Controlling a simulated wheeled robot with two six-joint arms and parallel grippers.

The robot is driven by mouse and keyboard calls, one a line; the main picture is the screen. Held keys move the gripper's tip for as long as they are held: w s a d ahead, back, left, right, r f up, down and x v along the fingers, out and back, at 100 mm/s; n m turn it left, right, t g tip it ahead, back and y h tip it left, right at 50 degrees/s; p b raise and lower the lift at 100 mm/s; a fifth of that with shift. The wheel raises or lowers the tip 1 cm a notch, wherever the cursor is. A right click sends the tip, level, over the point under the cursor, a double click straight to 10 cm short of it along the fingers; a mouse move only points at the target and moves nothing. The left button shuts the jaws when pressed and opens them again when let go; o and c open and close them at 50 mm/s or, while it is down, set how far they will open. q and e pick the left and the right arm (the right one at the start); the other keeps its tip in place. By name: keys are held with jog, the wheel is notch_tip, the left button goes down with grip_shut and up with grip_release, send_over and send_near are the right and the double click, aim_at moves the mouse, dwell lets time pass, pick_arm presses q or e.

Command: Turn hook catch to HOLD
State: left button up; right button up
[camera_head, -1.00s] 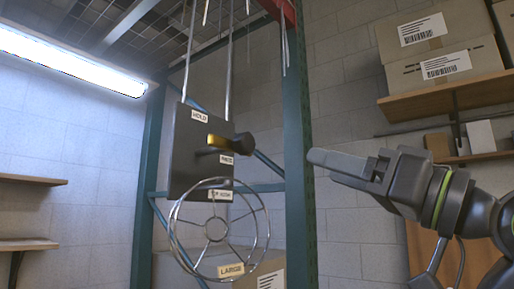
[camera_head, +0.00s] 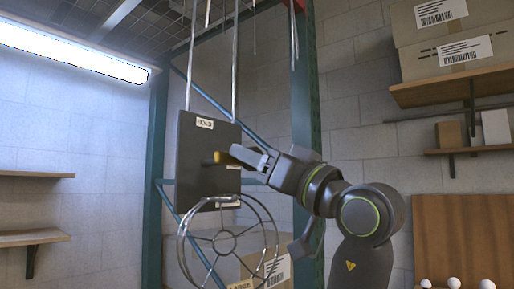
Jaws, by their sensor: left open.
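A dark square plate (camera_head: 195,180) hangs on two rods and has a HOLD label (camera_head: 204,124) near its top. The hook catch shows as a yellow piece (camera_head: 220,157) sticking out from the plate's right half; its dark end is hidden by my gripper. My left gripper (camera_head: 246,158) is open, with its fingertips at the catch. I cannot tell whether they touch it or stand around it. My right gripper is not in view.
A wire ring frame (camera_head: 224,242) hangs just below the plate, close under my arm. A teal post (camera_head: 306,100) stands behind my wrist. A cardboard box (camera_head: 255,262) is behind the ring. Shelves with boxes (camera_head: 447,58) are at the right.

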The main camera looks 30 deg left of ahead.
pick_arm(q)
jog(key=shift+a+r, duration=0.1)
jog(key=shift+a, duration=0.1)
jog(key=c, duration=1)
